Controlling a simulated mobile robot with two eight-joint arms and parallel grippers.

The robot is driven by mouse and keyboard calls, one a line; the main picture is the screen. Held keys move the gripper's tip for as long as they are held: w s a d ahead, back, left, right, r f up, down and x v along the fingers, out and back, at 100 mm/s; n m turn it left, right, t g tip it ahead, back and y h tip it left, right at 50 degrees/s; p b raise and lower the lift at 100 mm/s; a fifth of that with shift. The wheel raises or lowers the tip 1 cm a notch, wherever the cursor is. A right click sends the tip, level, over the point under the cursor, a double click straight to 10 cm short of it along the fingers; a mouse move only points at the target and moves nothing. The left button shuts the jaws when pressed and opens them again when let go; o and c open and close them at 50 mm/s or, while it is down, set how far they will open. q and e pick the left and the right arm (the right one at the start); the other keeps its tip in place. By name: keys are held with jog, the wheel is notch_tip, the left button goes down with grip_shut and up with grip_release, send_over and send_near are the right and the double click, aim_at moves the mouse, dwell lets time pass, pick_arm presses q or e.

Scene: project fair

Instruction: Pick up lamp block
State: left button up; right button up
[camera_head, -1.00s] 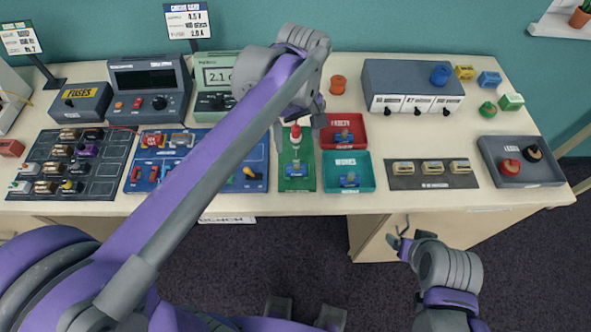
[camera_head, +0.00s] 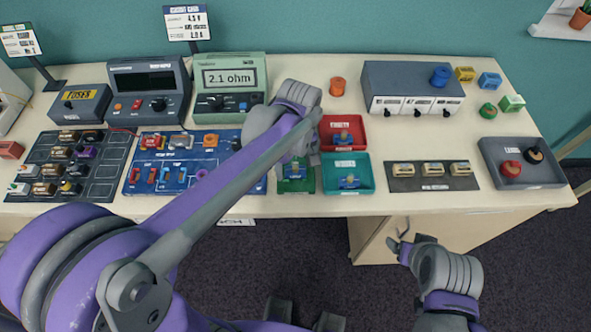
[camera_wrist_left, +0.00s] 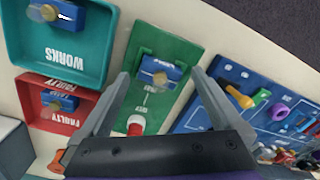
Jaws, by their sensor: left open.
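A blue lamp block (camera_wrist_left: 172,73) with a round pale lamp sits on the green board (camera_wrist_left: 187,53) in the left wrist view. In the head view the block is partly hidden behind my left gripper (camera_head: 298,161), above the green board (camera_head: 303,187). My left gripper is open and empty, its fingers reaching toward either side of the block in the wrist view. I cannot tell if they touch it. Similar blue blocks lie in the red FAULTY tray (camera_head: 358,145) and the teal WORKS tray (camera_head: 367,183). My right gripper (camera_head: 402,236) is low, in front of the table; its jaws are unclear.
A red-topped button (camera_wrist_left: 136,124) stands on the green board near my fingers. A blue component board (camera_head: 133,180) lies just left of it. A meter (camera_head: 229,68) reading 2.1 ohm stands behind. Bare table lies between the teal tray and the dark fuse strip (camera_head: 432,183).

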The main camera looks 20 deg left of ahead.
aim_at(296, 164)
pick_arm(q)
jog(key=c, duration=1.4)
notch_tip(296, 164, up, 10)
jog(key=shift+f+p, duration=0.1)
jog(key=shift+p, duration=0.2)
notch_tip(296, 164, up, 3)
jog(key=shift+r+p, duration=0.15)
jog(key=shift+p, duration=0.65)
pick_arm(e)
jog(key=r, duration=0.1)
jog(key=w+r, duration=0.1)
jog(key=r, duration=0.1)
jog(key=shift+w+r, duration=0.1)
jog(key=shift+w, duration=0.1)
jog(key=shift+s, duration=0.1)
